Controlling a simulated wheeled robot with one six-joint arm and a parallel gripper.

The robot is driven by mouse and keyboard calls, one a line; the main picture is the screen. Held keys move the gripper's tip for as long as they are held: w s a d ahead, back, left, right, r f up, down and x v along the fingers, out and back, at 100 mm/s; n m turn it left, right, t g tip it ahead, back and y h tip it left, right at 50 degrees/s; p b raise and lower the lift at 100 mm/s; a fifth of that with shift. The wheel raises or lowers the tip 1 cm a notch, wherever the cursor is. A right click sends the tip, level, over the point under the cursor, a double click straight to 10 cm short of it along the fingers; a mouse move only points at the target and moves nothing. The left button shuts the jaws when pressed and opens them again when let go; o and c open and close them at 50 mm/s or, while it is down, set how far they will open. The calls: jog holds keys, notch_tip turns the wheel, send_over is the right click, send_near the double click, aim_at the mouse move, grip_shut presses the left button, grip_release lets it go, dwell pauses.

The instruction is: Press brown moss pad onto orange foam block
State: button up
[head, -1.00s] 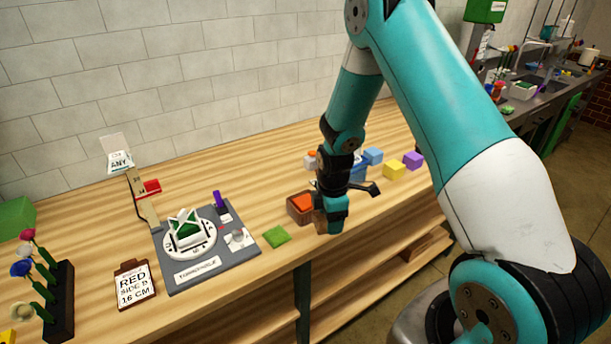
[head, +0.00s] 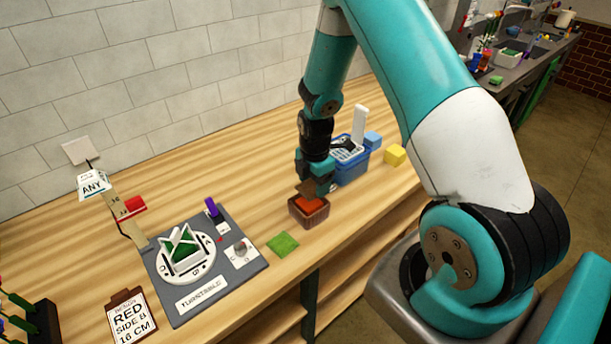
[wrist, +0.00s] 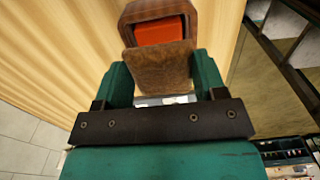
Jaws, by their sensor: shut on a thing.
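The brown moss pad (wrist: 150,67) is clamped between the teal fingers of my gripper (wrist: 152,82). In the head view the pad (head: 306,188) shows as a brown patch at the tip of my gripper (head: 315,175). The orange foam block (wrist: 159,31) sits inside a brown square container (wrist: 128,18). In the head view the orange block (head: 309,204) is just below the pad, which is tilted and overlaps its far part. I cannot tell whether pad and block touch.
A green moss pad (head: 282,243) lies left of the container, beside the grey turntable board (head: 250,262). A blue box (head: 352,169) stands close behind right, with a yellow cube (head: 395,155) beyond. The table's front edge is close to the container.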

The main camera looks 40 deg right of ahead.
jog(key=shift+w+a+f+b, duration=0.1)
jog(key=shift+a+f+b, duration=0.05)
jog(key=shift+f+b, duration=0.3)
jog(key=shift+a+f+b, duration=0.15)
jog(key=shift+f+b, duration=0.1)
jog(key=shift+f, duration=0.3)
jog(key=shift+f+b, duration=0.6)
jog(key=shift+f, duration=0.3)
jog(key=shift+f, duration=0.2)
jog(key=o, duration=1.1)
jog(key=shift+r, duration=0.15)
jog(key=shift+r+p, duration=1.95)
jog(key=shift+r, duration=0.95)
